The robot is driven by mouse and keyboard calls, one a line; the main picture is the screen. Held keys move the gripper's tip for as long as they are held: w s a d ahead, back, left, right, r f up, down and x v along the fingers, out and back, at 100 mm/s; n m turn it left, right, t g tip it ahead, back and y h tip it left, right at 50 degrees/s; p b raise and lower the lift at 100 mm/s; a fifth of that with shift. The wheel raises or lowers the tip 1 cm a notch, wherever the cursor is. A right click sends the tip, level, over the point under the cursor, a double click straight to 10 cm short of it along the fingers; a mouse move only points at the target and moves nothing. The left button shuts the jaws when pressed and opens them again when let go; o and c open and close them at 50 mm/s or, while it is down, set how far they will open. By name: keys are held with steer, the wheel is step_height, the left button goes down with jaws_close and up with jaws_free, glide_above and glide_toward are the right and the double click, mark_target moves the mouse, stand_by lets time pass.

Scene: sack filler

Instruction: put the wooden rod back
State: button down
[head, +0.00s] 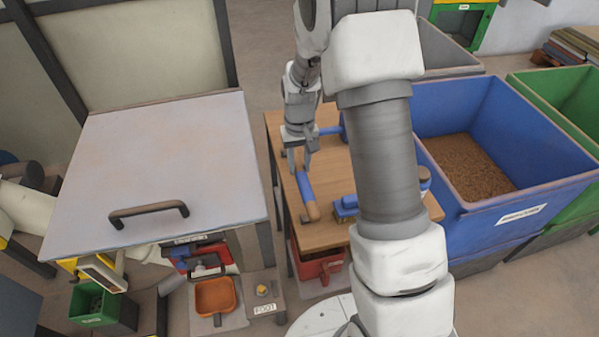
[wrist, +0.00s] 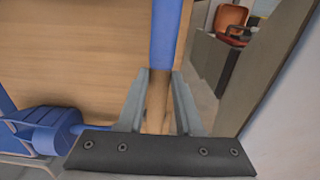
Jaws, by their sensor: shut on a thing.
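The wooden rod (head: 306,187) has a long blue middle section and a bare wooden end pointing toward the front of the wooden table (head: 330,160). My gripper (head: 297,164) is over the table's left part, shut on the rod's far end. In the wrist view, bare wood of the rod (wrist: 158,95) lies between the two fingers (wrist: 157,105), and the blue section runs on ahead. I cannot tell whether the rod touches the tabletop or hangs just above it.
A blue tool (wrist: 50,130) lies beside my gripper; another blue object (head: 345,206) is on the table's front right. A machine with a pale lid and dark handle (head: 150,212) stands left. A blue bin (head: 545,165) of brown granules stands right. An orange pan (head: 216,296) is front left.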

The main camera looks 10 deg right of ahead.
mark_target(299, 167)
step_height(299, 167, down, 3)
steer(key=shift+f, duration=0.2)
steer(key=shift+f+b, duration=0.6)
steer(key=c, duration=0.6)
jaws_free()
